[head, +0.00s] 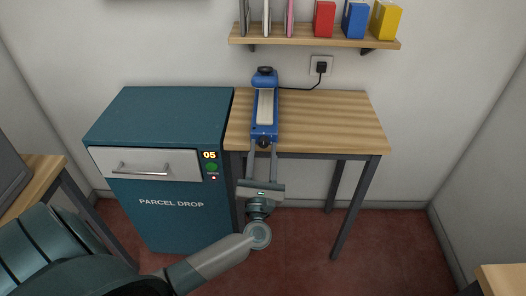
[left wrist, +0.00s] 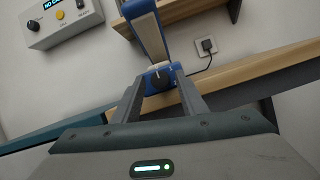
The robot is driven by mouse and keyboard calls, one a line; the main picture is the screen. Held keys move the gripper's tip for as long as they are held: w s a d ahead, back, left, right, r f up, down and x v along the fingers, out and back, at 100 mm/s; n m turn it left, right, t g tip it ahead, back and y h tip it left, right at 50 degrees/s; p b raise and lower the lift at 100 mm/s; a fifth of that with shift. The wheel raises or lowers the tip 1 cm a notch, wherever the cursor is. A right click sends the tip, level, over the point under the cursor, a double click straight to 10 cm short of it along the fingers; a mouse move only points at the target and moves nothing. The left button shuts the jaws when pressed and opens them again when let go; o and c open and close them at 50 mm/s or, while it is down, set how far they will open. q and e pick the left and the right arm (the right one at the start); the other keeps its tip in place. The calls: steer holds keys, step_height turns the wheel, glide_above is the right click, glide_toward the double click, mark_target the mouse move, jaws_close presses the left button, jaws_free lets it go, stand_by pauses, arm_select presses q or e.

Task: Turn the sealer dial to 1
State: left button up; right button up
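The blue heat sealer (head: 265,105) lies on the wooden table, with its long pale bar pointing away from me. My left gripper (head: 262,150) is open in front of the sealer. The left wrist view shows the same fingers (left wrist: 160,88). My right gripper is not in view.
A teal parcel drop cabinet (head: 160,222) stands left of the table (head: 335,115). The table is clear right of the sealer. A cable runs to a wall socket (head: 321,66). A shelf (head: 315,42) with boxes hangs above. A control box (left wrist: 62,22) shows in the left wrist view.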

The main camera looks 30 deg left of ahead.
arm_select(q)
steer(key=c, duration=0.8)
